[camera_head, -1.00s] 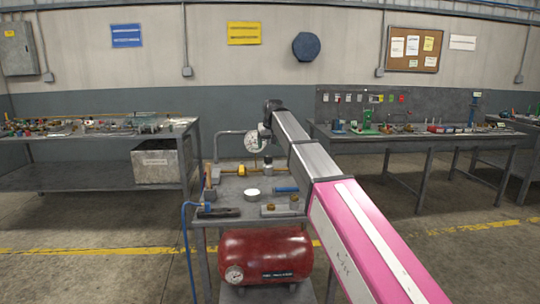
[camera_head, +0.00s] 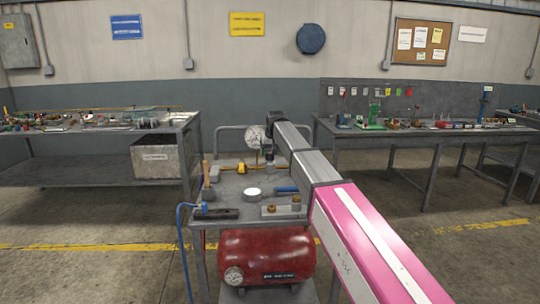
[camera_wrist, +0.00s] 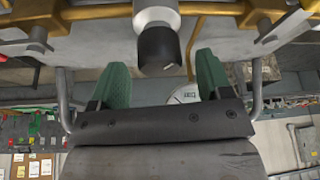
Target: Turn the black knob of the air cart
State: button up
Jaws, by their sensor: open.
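The air cart (camera_head: 225,168) stands ahead, with a grey top and a red tank (camera_head: 267,256) below. In the wrist view, the black knob (camera_wrist: 158,50) sits on a silver fitting (camera_wrist: 155,10) joined to brass piping. My gripper (camera_wrist: 162,82) has two green fingers spread apart, one on each side of the knob's line, with a gap around the knob. I see no contact between finger and knob.
A round white gauge (camera_head: 255,137) stands beside my arm's end. A grey pipe frame rises at the cart's back. Workbenches stand left and right.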

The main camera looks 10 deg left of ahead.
jog(key=shift+x, duration=0.95)
jog(key=c, duration=0.9)
jog(key=shift+c, duration=0.2)
jog(key=m+h, duration=0.2)
jog(key=m, duration=0.3)
jog(key=o, duration=0.9)
